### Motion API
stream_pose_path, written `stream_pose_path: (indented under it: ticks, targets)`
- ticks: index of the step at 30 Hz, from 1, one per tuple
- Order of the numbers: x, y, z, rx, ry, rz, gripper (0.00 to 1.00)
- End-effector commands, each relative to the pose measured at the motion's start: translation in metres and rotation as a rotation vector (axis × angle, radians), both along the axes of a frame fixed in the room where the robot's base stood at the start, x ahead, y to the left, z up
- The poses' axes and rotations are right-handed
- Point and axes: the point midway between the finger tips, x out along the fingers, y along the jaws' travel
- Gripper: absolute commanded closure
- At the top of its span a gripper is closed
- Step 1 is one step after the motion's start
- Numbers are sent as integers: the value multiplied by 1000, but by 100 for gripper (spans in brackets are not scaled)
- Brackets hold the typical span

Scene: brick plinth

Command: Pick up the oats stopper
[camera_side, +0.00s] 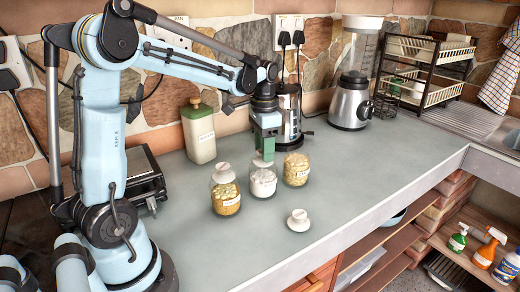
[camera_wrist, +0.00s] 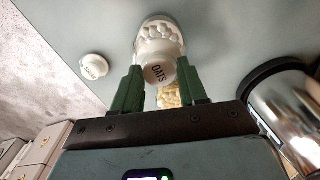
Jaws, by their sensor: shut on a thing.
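The oats stopper (camera_wrist: 158,74) is white, with "OATS" printed on its top. My gripper (camera_wrist: 159,80) is shut on it, a green finger on each side. In the side view my gripper (camera_side: 265,154) points down over the middle jar (camera_side: 263,184), which holds white contents. The stopper sits at or just above that jar's mouth; I cannot tell whether it touches. The jar with white contents also shows behind the stopper in the wrist view (camera_wrist: 160,31). Another white stopper (camera_side: 299,220) lies on the counter, and it also shows in the wrist view (camera_wrist: 94,66).
A stoppered jar of yellow contents (camera_side: 226,196) stands left of the middle jar; a jar of tan contents (camera_side: 296,170) stands right. The counter front (camera_side: 350,200) is clear.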

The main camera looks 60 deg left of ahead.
Motion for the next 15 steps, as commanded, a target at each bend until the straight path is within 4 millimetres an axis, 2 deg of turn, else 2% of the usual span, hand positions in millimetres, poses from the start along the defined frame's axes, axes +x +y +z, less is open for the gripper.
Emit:
stream_pose_path:
  ticks: [8, 15]
  targets:
    - [0, 0, 7, 0, 0, 0, 88]
    - [0, 0, 35, 0, 0, 0, 88]
